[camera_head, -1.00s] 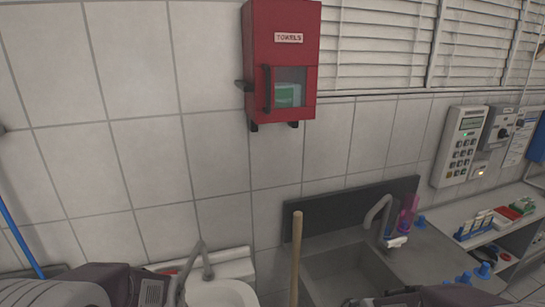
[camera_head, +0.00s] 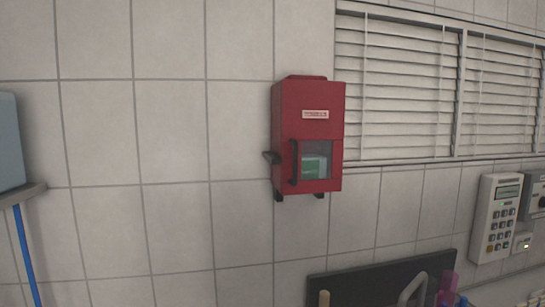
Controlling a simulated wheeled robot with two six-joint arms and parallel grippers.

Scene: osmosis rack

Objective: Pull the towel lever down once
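The red towel dispenser (camera_head: 316,97) hangs on the tiled wall right of the picture's middle, with a small label on its upper front. A window low on its front shows something green and white inside. Neither of my grippers is in view.
A window with white blinds (camera_head: 400,90) is right of the dispenser. A keypad box (camera_head: 496,215) is on the wall at right. The sink's dark backsplash (camera_head: 345,288) and faucet (camera_head: 415,287) show at the bottom. A grey box (camera_head: 8,140) stands on a shelf at left.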

